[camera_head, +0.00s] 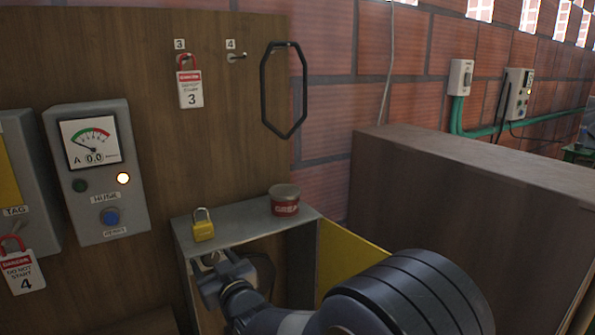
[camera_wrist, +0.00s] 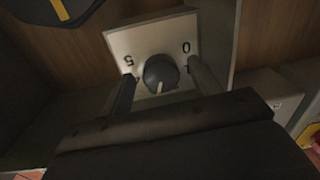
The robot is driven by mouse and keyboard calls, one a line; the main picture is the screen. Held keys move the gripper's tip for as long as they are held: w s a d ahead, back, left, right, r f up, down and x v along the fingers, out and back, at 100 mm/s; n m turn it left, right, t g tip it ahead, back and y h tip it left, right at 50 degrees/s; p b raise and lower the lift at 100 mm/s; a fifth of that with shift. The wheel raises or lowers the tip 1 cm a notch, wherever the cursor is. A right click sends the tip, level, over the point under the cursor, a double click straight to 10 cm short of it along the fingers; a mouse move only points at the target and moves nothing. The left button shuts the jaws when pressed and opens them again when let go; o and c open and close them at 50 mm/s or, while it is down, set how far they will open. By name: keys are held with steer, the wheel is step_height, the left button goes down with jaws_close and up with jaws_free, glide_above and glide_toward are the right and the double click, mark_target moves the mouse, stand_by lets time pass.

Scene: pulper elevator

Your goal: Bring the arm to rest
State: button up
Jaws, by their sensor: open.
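In the wrist view my gripper (camera_wrist: 161,72) is open, with one finger on each side of a dark round knob (camera_wrist: 160,74). Gaps show between the fingers and the knob. The knob sits on a pale plate (camera_wrist: 125,42) marked 0 and 5, and its white pointer line faces the gripper. In the head view my arm (camera_head: 262,312) reaches from the bottom right into the open grey box (camera_head: 246,222) on the wooden panel. The knob and my fingertips cannot be made out there.
A yellow padlock (camera_head: 203,231) and a red tin (camera_head: 285,204) stand on top of the box, just above my arm. Its yellow door (camera_head: 345,253) hangs open at the right. A meter box (camera_head: 97,205) is to the left, and a brown cabinet (camera_head: 465,190) to the right.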

steer(key=shift+r+n+p, duration=0.15)
steer(key=shift+n+p, duration=0.15)
steer(key=shift+s+d+f, duration=0.15)
steer(key=shift+f, duration=0.05)
steer(key=shift+s+d+b, duration=0.35)
steer(key=shift+s+b, duration=0.05)
steer(key=shift+s, duration=0.1)
